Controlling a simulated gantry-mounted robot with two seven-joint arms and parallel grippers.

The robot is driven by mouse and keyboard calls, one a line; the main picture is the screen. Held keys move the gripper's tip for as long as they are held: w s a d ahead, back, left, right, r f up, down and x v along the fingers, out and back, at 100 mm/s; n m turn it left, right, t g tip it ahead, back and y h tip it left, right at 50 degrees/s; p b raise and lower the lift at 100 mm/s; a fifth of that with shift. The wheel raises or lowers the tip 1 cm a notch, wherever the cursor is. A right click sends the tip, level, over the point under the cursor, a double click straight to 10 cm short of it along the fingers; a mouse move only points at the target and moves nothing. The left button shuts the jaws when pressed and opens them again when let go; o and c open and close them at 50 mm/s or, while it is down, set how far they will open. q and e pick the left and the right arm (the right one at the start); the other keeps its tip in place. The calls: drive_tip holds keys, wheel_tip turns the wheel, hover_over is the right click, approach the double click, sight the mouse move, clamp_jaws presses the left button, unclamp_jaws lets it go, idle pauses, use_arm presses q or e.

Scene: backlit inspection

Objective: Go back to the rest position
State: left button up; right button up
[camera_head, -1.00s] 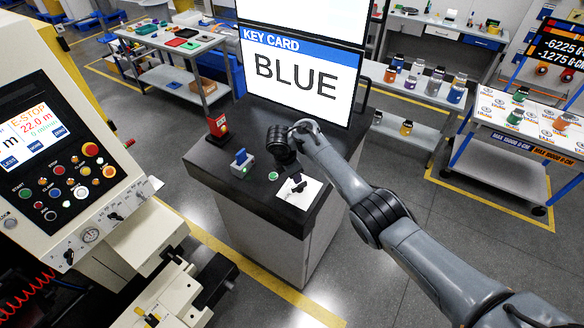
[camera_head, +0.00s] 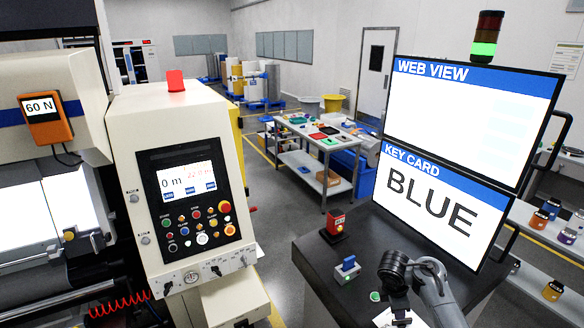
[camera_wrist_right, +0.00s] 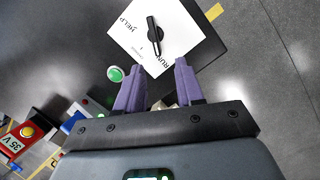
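My right gripper (camera_head: 399,302) is above the dark counter (camera_head: 345,250), low in the head view, beside the key card screen. In the right wrist view its two purple fingers (camera_wrist_right: 157,80) stand apart with nothing between them. Beyond the fingertips lies a white plate (camera_wrist_right: 185,25) with a black selector knob (camera_wrist_right: 155,38) and the words HELP and RUN. The fingers look apart from the knob. In the head view the plate is mostly cut off at the bottom edge. My left gripper is not in view.
On the counter are a green button (camera_head: 375,296), a blue switch (camera_head: 348,266) and a red box (camera_head: 336,224). Large screens (camera_head: 440,208) reading KEY CARD BLUE and WEB VIEW stand behind. A machine panel (camera_head: 195,195) is at left. Open floor (camera_head: 285,225) lies between.

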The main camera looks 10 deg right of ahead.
drive_tip(key=s+a+f, duration=0.1)
drive_tip(key=s+f, duration=0.1)
drive_tip(key=s+a+f+m, duration=0.1)
drive_tip(key=a+f, duration=0.1)
drive_tip(key=f, duration=0.1)
drive_tip(key=s+a+f+m, duration=0.1)
drive_tip(key=s+f, duration=0.1)
drive_tip(key=shift+s+a+f+t, duration=0.2)
drive_tip(key=shift+s+t, duration=0.1)
drive_tip(key=shift+t, duration=0.1)
drive_tip(key=s+a+f+m+t+y, duration=0.1)
drive_tip(key=s+a+m, duration=0.3)
drive_tip(key=s, duration=0.6)
drive_tip(key=s+a+f+m+y, duration=0.1)
drive_tip(key=s+a+f+m, duration=0.3)
drive_tip(key=s, duration=0.7)
drive_tip(key=s+a+r+m+t+y, duration=0.1)
drive_tip(key=s+a+r+m, duration=0.1)
drive_tip(key=s+r, duration=0.7)
drive_tip(key=shift+s+a+r+m+y, duration=0.2)
drive_tip(key=shift+s+a+m+y, duration=0.1)
drive_tip(key=shift+s+m, duration=0.65)
